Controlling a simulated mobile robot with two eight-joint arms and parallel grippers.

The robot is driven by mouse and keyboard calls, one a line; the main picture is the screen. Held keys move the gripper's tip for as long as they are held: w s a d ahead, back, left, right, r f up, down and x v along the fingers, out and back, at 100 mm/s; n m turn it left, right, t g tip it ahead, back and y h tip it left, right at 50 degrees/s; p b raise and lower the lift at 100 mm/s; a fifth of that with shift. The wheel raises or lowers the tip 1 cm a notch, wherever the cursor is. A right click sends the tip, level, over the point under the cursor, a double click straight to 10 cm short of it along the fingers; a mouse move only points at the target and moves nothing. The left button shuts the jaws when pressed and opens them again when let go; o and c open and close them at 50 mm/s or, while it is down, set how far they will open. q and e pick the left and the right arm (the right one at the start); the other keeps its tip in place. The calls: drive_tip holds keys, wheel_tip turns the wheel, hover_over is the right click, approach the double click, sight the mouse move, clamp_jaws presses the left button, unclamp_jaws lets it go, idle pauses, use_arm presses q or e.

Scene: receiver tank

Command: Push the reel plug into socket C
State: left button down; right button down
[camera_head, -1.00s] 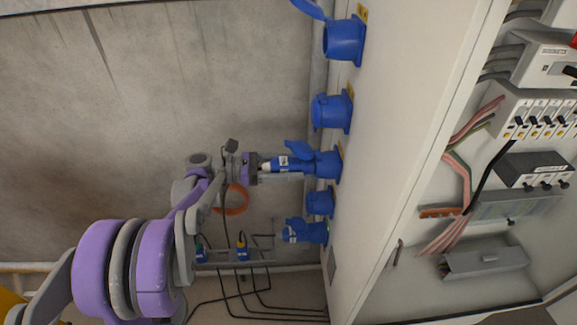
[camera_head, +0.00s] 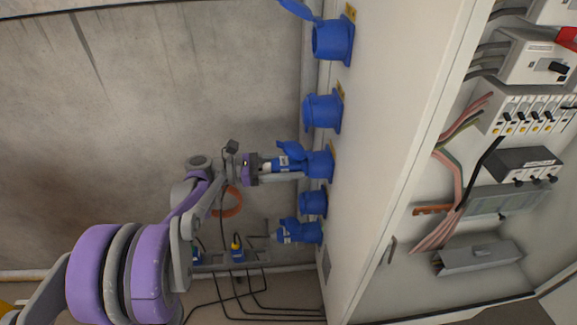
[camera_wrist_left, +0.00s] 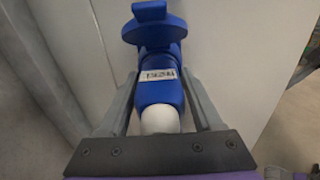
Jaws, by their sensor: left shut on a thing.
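The reel plug (camera_head: 282,164) has a blue body with a small label and a white rear end. My left gripper (camera_head: 297,170) is shut on it, a finger on each side. The plug's front meets the third blue socket from the top (camera_head: 321,163), whose lid stands raised. How deep the plug sits I cannot tell. In the left wrist view the plug (camera_wrist_left: 161,97) lies in line with the blue socket and lid (camera_wrist_left: 151,28) ahead. Socket letters are too small to read, so I cannot confirm which is C. My right gripper is not in view.
More blue sockets line the cabinet side (camera_head: 378,110): two above, one close below (camera_head: 312,203), and the lowest (camera_head: 308,232) with a blue part protruding. A rack with a blue-yellow plug (camera_head: 237,250), hanging black cables and an orange coil (camera_head: 229,205) are by the concrete wall.

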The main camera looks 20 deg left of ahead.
use_arm(q)
drive_tip(key=shift+w+d, duration=0.1)
drive_tip(key=shift+d, duration=0.05)
drive_tip(key=shift+c, duration=2.4)
unclamp_jaws()
drive_tip(key=o, duration=0.5)
drive_tip(key=shift+w+d, duration=0.1)
drive_tip(key=shift+d, duration=0.1)
drive_tip(key=shift+a, duration=0.1)
drive_tip(key=v, duration=1)
drive_tip(key=shift+a+f, duration=0.1)
drive_tip(key=shift+a, duration=0.25)
